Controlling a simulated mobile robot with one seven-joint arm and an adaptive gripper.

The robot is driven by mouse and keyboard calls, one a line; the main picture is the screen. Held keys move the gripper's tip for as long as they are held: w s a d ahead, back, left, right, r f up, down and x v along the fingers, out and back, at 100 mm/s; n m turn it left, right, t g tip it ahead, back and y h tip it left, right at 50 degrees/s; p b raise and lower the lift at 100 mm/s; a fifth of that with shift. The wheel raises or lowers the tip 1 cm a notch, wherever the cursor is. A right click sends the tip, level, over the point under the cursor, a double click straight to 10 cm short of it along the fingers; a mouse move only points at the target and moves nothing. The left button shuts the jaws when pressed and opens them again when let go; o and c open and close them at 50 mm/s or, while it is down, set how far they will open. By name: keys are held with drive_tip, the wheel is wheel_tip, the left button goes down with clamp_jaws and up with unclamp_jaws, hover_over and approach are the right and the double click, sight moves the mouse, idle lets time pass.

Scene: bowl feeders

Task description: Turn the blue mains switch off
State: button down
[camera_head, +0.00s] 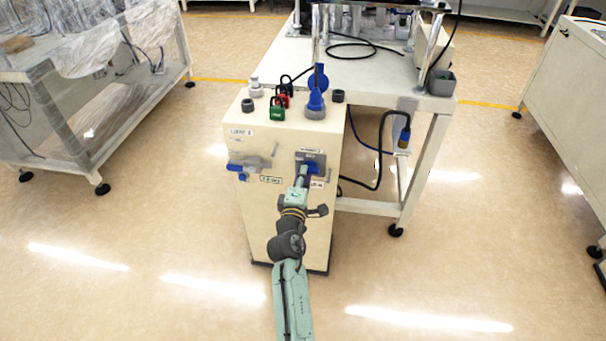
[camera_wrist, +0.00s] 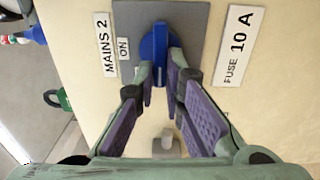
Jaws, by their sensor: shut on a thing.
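The blue mains switch (camera_wrist: 158,45) is a rotary knob with a raised grip bar on a grey plate (camera_wrist: 190,18). Labels reading "MAINS 2" (camera_wrist: 103,44) and "ON" (camera_wrist: 124,48) are beside it in the wrist view. In the head view its grey plate (camera_head: 318,158) is on the upper right of the cream cabinet's front, with the knob mostly hidden by my arm. My gripper (camera_wrist: 161,72) has one finger on each side of the grip bar and is shut on it; it also shows in the head view (camera_head: 302,178).
The cream cabinet (camera_head: 285,230) carries another grey-and-blue switch (camera_head: 250,164) at left. A green padlock (camera_head: 277,112), a red padlock and blue parts (camera_head: 316,100) stand on top. A white table (camera_head: 380,75) adjoins behind, with a hanging black cable (camera_head: 378,150). The floor in front is clear.

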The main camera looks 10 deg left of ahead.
drive_tip(key=c, duration=1.7)
unclamp_jaws()
drive_tip(key=shift+s, duration=0.1)
drive_tip(key=s, duration=0.7)
drive_tip(key=shift+s, duration=0.2)
